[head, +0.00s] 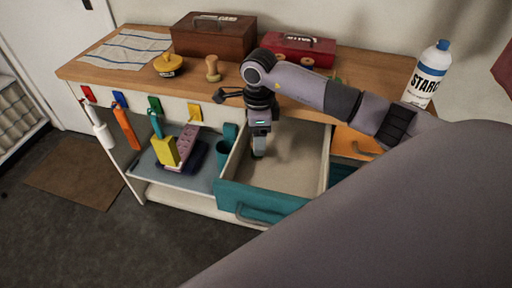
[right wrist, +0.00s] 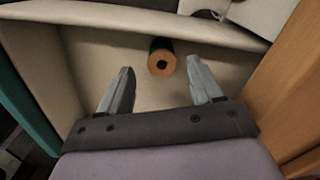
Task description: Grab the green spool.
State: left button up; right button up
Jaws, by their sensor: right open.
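The green spool (right wrist: 160,60) shows in the right wrist view, with a round wooden end that has a dark hole facing the camera and a dark green body behind it. It is inside the pulled-out teal drawer (head: 262,200). I cannot make it out in the head view. My right gripper (head: 258,150) points down into the drawer. In the right wrist view its two fingers are spread and empty, with the spool just beyond the gap between the tips. My left gripper is not in view.
The drawer walls stand close around my right gripper. On the wooden counter are a brown box (head: 213,36), a red box (head: 298,48), a wooden knob-shaped piece (head: 212,69), a yellow round object (head: 168,64) and a starch bottle (head: 428,75). A shelf with brushes (head: 187,146) is to the left.

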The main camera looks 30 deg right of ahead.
notch_tip(320, 180, down, 4)
jog(key=shift+w+d+r, duration=0.1)
jog(key=shift+r, duration=0.15)
jog(key=shift+c, duration=0.3)
jog(key=c, duration=1)
jog(key=shift+r, duration=0.1)
jog(key=shift+c, duration=0.2)
